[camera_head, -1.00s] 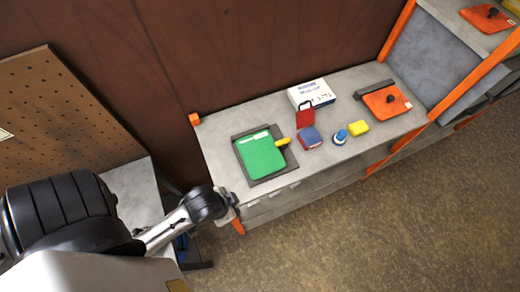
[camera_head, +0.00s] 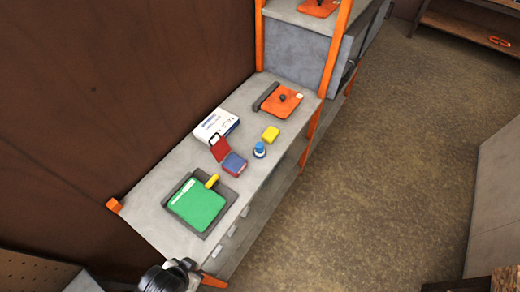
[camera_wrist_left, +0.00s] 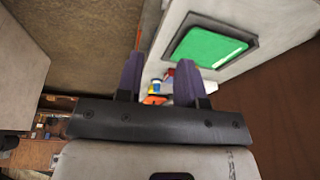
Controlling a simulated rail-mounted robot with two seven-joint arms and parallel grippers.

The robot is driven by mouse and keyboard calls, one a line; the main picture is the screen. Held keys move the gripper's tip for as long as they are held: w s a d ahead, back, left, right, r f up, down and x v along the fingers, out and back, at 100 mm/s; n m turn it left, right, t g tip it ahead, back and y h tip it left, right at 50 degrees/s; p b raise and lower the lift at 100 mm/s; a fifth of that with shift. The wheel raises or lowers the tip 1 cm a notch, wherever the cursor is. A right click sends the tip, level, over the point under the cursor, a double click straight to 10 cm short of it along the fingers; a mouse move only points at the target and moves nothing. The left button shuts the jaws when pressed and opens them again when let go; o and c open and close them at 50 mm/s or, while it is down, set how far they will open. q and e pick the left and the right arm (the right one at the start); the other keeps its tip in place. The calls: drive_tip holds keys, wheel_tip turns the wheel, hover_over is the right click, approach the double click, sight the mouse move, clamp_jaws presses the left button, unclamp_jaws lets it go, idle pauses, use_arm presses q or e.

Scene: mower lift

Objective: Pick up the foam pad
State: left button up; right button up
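A small yellow block (camera_head: 270,134), which looks like the foam pad, lies on the grey bench (camera_head: 150,222), beside a blue-and-white bottle (camera_head: 259,150). Nothing holds it. A green flat pad (camera_head: 197,204) lies in a dark tray at the bench's near left end; it also shows in the left wrist view (camera_wrist_left: 208,48). My left gripper is at the bottom edge of the head view, off the bench's near end and well away from the yellow block. In the left wrist view my left gripper (camera_wrist_left: 158,75) has its purple fingers apart with nothing between them. My right gripper is not in view.
On the bench are a red-and-blue block (camera_head: 234,164), a red piece (camera_head: 218,147), a white box (camera_head: 215,124) and an orange plate with a black knob (camera_head: 282,101). Orange-framed shelving (camera_head: 332,52) stands at the far end. The brown floor (camera_head: 385,170) right of the bench is clear.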

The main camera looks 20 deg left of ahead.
use_arm(q)
drive_tip(key=o, duration=0.7)
